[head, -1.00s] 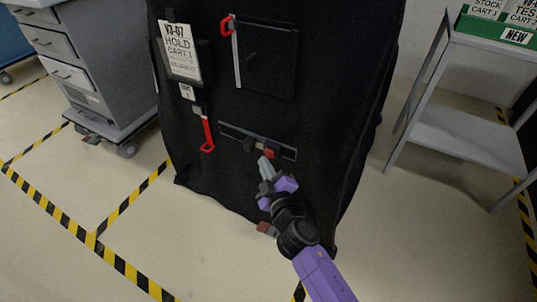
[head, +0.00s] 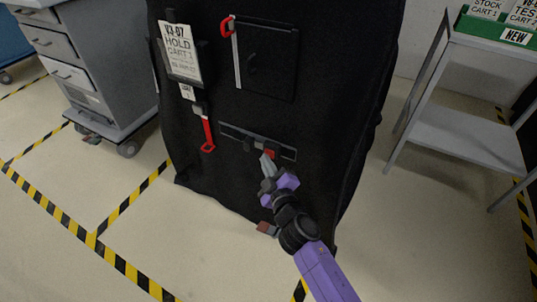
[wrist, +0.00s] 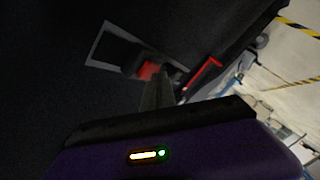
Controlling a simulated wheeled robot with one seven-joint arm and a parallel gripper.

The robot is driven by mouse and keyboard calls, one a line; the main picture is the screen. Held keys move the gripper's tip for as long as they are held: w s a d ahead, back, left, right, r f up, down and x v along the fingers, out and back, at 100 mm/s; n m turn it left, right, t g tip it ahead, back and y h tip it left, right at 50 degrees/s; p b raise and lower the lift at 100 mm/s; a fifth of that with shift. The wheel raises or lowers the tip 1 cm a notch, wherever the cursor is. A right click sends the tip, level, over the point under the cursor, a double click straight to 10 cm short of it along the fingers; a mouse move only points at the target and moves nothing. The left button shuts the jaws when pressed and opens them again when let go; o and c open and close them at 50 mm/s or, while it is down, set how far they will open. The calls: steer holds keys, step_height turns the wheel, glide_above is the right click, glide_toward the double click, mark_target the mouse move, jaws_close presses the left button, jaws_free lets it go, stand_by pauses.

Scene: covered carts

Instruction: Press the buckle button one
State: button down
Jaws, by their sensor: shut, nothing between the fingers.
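The buckle sits on a dark grey strap (head: 288,152) across the front of the black covered cart (head: 215,115). Its red button (head: 270,153) shows just above my fingertips in the head view. In the wrist view the red button (wrist: 148,70) is partly hidden behind my fingers. My gripper (head: 266,160) is shut and empty, its tips at or very close to the button. I cannot tell whether they touch it.
A red pull tab (head: 208,135) hangs left of the buckle, below a HOLD tag (head: 181,52). A red loop (head: 227,26) tops a pale strip above. A grey drawer cart (head: 105,70) stands left, a metal shelf cart (head: 465,135) right.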

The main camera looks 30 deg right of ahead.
steer(key=shift+w+d, duration=0.25)
steer(key=shift+d, duration=0.05)
stand_by(0.4)
stand_by(0.3)
steer(key=shift+s+a+b, duration=0.4)
steer(key=shift+s+a, duration=0.25)
steer(key=shift+a, duration=0.15)
steer(key=s+a+b, duration=0.1)
steer(key=a, duration=0.1)
steer(key=s+a+b, duration=0.1)
steer(key=s+a, duration=0.1)
steer(key=shift+b, duration=0.3)
stand_by(0.4)
